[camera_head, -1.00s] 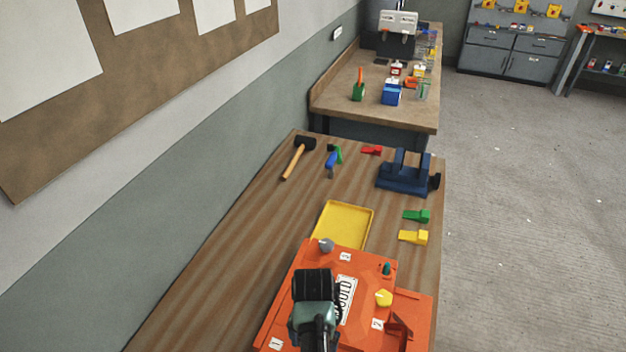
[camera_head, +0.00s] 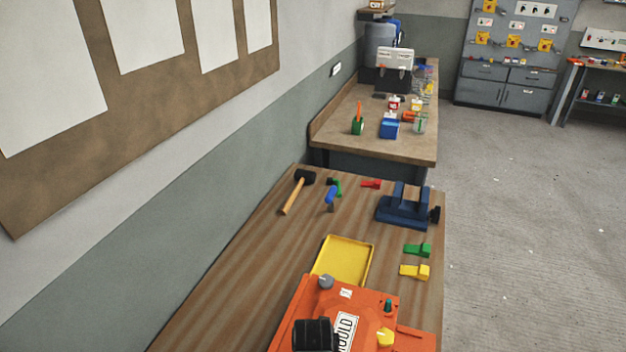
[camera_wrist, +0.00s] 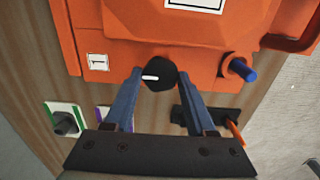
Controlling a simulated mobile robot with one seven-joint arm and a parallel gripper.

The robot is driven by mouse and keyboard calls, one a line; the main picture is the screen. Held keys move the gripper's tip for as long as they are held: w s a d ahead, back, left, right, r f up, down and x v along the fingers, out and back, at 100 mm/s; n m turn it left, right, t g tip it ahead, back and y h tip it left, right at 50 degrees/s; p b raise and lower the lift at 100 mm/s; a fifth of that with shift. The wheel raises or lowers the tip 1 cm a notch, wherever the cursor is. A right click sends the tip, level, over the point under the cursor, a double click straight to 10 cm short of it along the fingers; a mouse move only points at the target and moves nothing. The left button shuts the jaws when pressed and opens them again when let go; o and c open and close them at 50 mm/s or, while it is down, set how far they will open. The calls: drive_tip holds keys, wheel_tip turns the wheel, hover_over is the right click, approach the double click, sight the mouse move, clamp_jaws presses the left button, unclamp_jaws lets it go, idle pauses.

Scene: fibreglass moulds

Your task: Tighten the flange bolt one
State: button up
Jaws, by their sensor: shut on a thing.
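The orange mould (camera_head: 362,306) lies on the near end of the wooden bench. In the wrist view its flange (camera_wrist: 120,68) carries a white label "1" (camera_wrist: 97,62). Beside the label is a dark round bolt head or knob (camera_wrist: 161,76) with a white mark pointing left. My gripper (camera_wrist: 160,80) has its two blue fingers on either side of this dark knob and is shut on it. In the head view only the black top of my wrist (camera_head: 314,335) shows at the bottom edge; the fingers are hidden there.
A blue-ended peg (camera_wrist: 243,70) sticks out of the mould to the right. Green-and-white and purple pieces and a dark tool with an orange handle lie close below. A yellow tray (camera_head: 343,262), mallet (camera_head: 298,192), vise (camera_head: 405,208) and clamps stand farther along the bench.

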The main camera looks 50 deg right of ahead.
clamp_jaws()
